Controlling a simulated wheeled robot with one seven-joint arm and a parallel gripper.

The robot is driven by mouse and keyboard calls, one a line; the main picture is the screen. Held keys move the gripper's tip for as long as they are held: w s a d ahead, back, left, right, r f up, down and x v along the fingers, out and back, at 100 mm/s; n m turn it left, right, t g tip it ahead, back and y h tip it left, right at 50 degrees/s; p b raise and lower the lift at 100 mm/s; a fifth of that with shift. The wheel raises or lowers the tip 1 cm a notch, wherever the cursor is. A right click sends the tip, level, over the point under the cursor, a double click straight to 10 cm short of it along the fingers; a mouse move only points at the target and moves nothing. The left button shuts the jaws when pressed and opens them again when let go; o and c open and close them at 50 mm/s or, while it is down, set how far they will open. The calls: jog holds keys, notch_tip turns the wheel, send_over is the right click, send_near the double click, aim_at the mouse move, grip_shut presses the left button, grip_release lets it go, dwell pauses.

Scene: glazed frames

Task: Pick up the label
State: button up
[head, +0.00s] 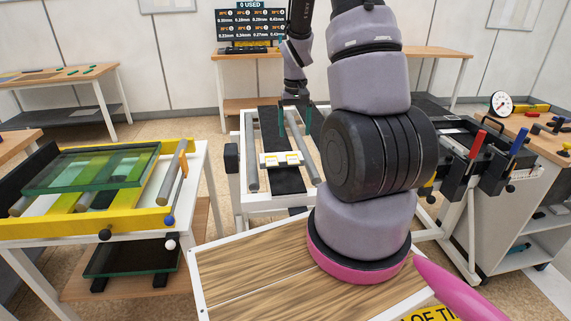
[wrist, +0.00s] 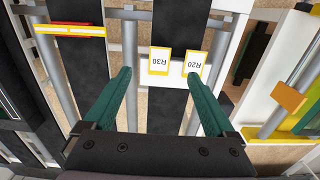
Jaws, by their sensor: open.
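Two small white labels with yellow borders lie on a white crosspiece (wrist: 177,75) over a black belt. In the wrist view one reads R30 (wrist: 159,61) and the other R20 (wrist: 194,64), both upside down. The pair also shows small in the head view on the crosspiece (head: 281,163). My gripper (wrist: 158,75) is open and empty, its two teal fingers pointing towards the labels. R30 appears between the fingertips; R20 appears just beyond the right fingertip.
A yellow frame (head: 95,228) with green glass (head: 92,167) stands at the left. Grey rails (head: 251,150) flank the belt. A bench with red and blue handled tools (head: 477,144) stands at the right. A wooden-topped table (head: 255,275) is bare in front.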

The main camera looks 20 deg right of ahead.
aim_at(294, 162)
notch_tip(294, 162, down, 11)
jog(key=shift+r, duration=0.2)
dwell(0.3)
jog(key=shift+f, duration=0.25)
dwell(0.4)
jog(key=c, duration=1.2)
